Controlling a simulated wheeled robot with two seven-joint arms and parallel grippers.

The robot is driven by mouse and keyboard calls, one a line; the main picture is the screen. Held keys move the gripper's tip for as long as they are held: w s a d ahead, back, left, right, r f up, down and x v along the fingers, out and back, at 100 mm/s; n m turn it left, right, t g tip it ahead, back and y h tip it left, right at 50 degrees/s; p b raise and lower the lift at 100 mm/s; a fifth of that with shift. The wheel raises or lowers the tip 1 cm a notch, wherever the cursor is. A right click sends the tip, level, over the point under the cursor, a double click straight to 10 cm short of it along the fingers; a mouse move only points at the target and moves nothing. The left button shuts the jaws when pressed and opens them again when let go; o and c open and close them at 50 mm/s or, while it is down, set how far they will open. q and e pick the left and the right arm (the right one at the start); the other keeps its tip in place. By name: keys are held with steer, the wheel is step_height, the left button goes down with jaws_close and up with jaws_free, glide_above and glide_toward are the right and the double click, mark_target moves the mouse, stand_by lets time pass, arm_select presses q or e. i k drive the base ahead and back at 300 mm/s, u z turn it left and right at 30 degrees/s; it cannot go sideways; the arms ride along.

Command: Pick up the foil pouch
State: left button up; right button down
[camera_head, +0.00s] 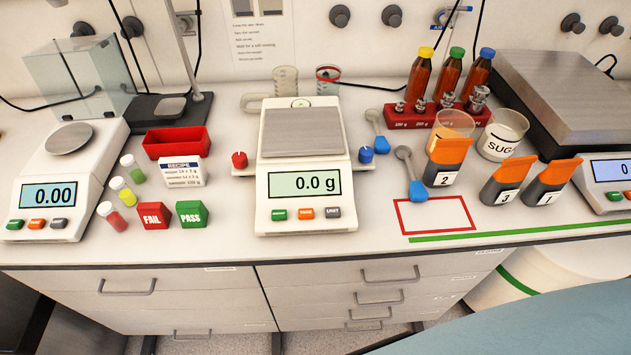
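No single thing stands out clearly as the foil pouch. Three pouch-like grey packets with orange tops and white number labels stand at the right of the bench. Packet 2 (440,177) is the leftmost, just above the red outlined rectangle (399,217). Packet 3 (500,192) and packet 1 (543,194) stand side by side to its right, near the bench's front edge. Whether any of them is foil cannot be told. Neither of my grippers shows in the head view.
The central scale (303,137) reads 0.0 g. Blue-handled scoops (416,187) lie left of packet 2. The outlined rectangle is empty.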

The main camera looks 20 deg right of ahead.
mark_target(503, 184)
steer(key=z, duration=1.95)
